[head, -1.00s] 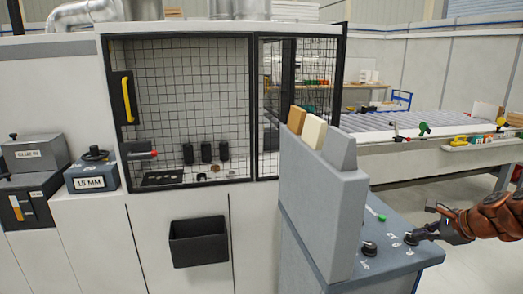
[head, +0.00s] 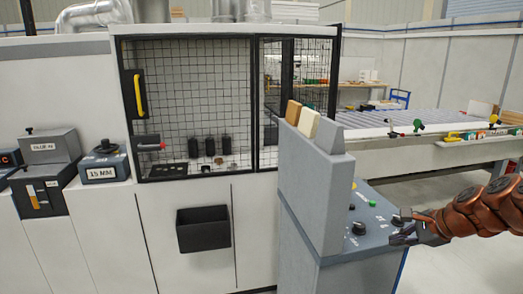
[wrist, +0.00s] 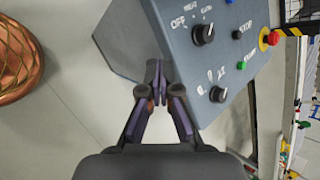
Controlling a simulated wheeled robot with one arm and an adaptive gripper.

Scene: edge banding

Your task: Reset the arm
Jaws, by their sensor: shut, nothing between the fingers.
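My gripper (head: 402,237) is at the right in the head view, at the near right edge of the control panel (head: 378,206). The copper-coloured arm reaches in from the right edge. In the wrist view my gripper (wrist: 157,82) is shut and empty, its fingertips together. The tips sit beside the panel (wrist: 183,57), over its edge in the picture, and I cannot tell whether they touch it. The panel carries an OFF-marked black knob (wrist: 203,34), a second black knob (wrist: 218,94), a green button (wrist: 241,65) and a red stop button (wrist: 270,38).
A grey upright holder (head: 318,185) with colour sample pieces stands left of the panel. Behind is the machine's mesh door (head: 190,100) with a yellow handle (head: 139,95). A black bin (head: 203,228) hangs below. Open floor (wrist: 60,110) lies beside the panel.

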